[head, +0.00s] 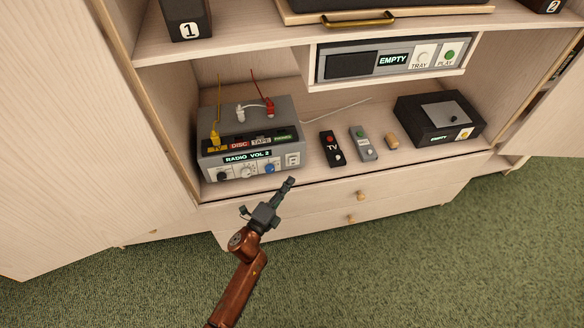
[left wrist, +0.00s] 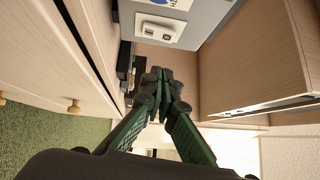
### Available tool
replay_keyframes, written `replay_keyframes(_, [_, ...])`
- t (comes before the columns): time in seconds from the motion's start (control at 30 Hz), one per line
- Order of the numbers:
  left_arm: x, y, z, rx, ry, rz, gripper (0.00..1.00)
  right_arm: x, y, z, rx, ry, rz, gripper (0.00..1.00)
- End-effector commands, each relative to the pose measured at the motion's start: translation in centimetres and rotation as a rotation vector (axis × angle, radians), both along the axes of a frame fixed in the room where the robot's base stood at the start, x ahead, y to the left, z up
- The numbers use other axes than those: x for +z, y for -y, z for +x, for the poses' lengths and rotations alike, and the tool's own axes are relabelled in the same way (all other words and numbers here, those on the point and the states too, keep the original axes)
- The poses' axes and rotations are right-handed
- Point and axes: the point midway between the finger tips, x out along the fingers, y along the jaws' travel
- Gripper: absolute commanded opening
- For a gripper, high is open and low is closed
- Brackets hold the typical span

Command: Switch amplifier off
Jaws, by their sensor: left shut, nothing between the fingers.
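The amplifier (head: 240,142) is a grey box on the lower shelf at the left. Its lit display reads "RADIO VOL 2". Its front has several knobs, one of them blue (head: 269,168), and a white switch plate (head: 293,159) at the right end. In the left wrist view, the switch plate (left wrist: 159,31) shows at the top on the grey front. My left gripper (head: 288,184) is shut and empty, in front of the cabinet just below the switch plate and apart from it. It also shows in the left wrist view (left wrist: 160,76). My right gripper is not in view.
Two remotes, one black (head: 331,148) and one grey (head: 362,143), lie right of the amplifier, with a small wooden block (head: 392,141) and a black box (head: 440,118). A disc player (head: 388,60) hangs above. Drawers (head: 345,205) lie below. An open door (head: 90,120) stands left.

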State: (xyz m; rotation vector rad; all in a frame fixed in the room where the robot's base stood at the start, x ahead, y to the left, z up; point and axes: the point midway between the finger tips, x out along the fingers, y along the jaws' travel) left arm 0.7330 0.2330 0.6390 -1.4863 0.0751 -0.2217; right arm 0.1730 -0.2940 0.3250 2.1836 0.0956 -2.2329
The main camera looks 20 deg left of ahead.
Motion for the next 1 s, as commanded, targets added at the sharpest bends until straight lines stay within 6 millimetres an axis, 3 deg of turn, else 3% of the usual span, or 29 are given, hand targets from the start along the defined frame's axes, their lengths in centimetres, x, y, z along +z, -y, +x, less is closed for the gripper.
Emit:
replay_keyframes(0.17, [0.0,0.7,3.4,-0.001,0.0,0.001,0.0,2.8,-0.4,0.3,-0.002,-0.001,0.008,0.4])
replay_keyframes(0.2, [0.1,0.1,3.9,0.0,0.0,0.004,0.0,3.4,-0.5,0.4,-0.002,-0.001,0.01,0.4])
replay_keyframes(0.43, [0.5,-1.3,5.9,0.0,-0.001,0.0,0.0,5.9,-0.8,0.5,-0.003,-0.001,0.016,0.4])
replay_keyframes(1.0, [1.1,-2.0,6.7,0.001,-0.001,0.0,0.0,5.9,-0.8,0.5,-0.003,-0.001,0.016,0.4])
